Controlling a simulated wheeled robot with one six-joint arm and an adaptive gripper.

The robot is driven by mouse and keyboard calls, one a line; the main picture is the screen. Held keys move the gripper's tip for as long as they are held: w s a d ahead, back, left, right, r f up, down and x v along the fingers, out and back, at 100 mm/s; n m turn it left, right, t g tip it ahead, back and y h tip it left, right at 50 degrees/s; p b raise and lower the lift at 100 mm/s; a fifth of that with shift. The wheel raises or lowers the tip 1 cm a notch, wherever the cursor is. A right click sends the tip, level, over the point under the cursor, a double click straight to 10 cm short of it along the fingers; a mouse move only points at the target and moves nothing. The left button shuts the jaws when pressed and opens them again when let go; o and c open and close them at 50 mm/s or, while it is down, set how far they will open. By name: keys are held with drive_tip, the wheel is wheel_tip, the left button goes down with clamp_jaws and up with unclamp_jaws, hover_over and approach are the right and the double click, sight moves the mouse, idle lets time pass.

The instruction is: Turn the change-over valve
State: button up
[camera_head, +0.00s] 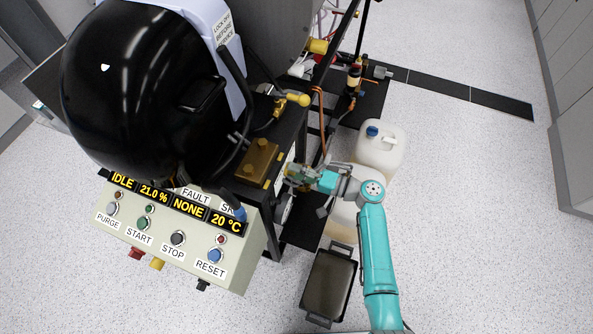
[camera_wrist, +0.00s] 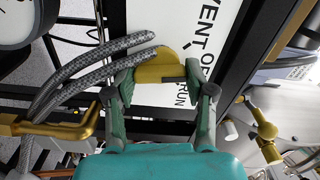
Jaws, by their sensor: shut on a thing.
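The change-over valve's yellow handle (camera_wrist: 160,67) lies between my gripper's two green fingertips in the wrist view. My gripper (camera_wrist: 158,75) is shut on it. A white plate (camera_wrist: 150,18) behind it carries partly hidden lettering, with VENT and RUN readable. In the head view my gripper (camera_head: 301,174) is at the right side of the burner frame, beside the brass block. The handle is too small and covered there to make out. The valve's body is hidden.
Grey braided hoses (camera_wrist: 90,75) pass left of the fingers. A round gauge (camera_wrist: 15,20) is at upper left. In the head view, a control panel (camera_head: 175,240) stands left, white jugs (camera_head: 379,145) and a dark tray (camera_head: 327,283) right. Open floor lies farther right.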

drive_tip(key=shift+m, duration=0.8)
drive_tip(key=o, duration=1.2)
drive_tip(key=shift+c, duration=0.2)
drive_tip(key=shift+d, duration=0.1)
drive_tip(key=v, duration=1.1)
drive_tip(key=shift+s+d, duration=0.2)
drive_tip(key=shift+d, duration=0.15)
drive_tip(key=shift+f, duration=0.1)
